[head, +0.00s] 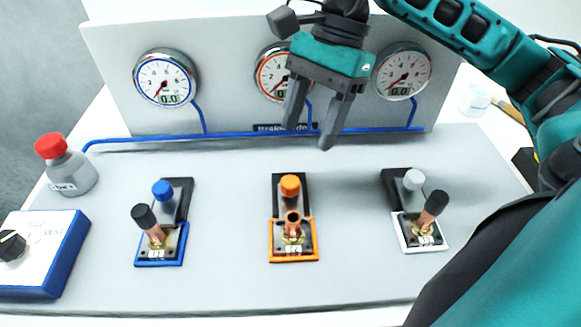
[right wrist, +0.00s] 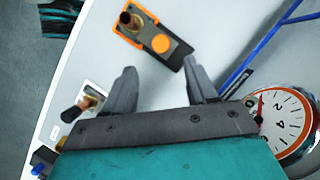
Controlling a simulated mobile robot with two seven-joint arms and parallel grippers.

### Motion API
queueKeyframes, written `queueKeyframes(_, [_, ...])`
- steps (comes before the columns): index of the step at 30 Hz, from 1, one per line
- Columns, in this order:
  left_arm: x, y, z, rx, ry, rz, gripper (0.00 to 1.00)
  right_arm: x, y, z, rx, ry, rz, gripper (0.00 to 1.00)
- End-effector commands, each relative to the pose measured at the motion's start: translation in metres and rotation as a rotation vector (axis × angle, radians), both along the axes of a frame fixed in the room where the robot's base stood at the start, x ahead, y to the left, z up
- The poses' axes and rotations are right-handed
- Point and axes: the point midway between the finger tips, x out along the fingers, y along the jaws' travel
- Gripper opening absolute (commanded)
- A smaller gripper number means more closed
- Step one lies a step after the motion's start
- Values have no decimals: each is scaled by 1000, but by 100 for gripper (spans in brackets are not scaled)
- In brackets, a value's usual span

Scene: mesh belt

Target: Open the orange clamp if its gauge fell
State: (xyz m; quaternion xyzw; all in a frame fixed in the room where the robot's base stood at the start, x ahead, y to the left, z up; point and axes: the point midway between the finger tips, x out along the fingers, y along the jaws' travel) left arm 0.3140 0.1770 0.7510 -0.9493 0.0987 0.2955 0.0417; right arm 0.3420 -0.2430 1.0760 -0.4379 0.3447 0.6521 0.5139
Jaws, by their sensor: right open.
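The orange clamp (head: 279,252) sits mid-panel. It has an orange knob (head: 290,186) at its back and a copper lever (head: 292,225) at its front. It also shows in the right wrist view (right wrist: 141,35), where the lever has a dark cap. The orange-ringed gauge (head: 265,66) is behind my right gripper, which partly hides its dial and readout. In the right wrist view the gauge (right wrist: 283,122) shows a red needle near 0. My right gripper (head: 307,138) is open and empty, above and behind the clamp, apart from it. My left gripper is not in view.
A blue clamp (head: 141,254) stands left and a white clamp (head: 431,246) right. The left gauge (head: 165,80) and right gauge (head: 404,72) read 0.0. A blue pipe (head: 150,141) crosses the panel. A red-capped bottle (head: 72,172) and a dial box (head: 45,265) are at the left.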

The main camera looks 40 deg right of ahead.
Motion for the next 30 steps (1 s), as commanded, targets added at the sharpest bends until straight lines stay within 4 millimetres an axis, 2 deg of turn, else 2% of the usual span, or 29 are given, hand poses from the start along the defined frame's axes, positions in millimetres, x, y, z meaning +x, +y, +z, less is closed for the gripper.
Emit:
queueKeyframes(1, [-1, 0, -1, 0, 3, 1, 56, -2, 5, -12, 1, 5, 2, 57])
queueKeyframes(6, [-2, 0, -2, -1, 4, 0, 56, -5, 18, -44, 3, 5, 3, 57])
queueKeyframes(13, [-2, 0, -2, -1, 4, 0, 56, -7, 31, -74, 4, 2, 0, 57])
queueKeyframes(18, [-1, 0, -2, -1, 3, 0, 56, -8, 34, -82, 4, 1, 1, 57])
queueKeyframes(26, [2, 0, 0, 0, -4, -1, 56, -8, 34, -83, 3, 0, 0, 57])
queueKeyframes(30, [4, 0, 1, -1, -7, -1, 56, -8, 34, -83, 3, 0, 0, 44])
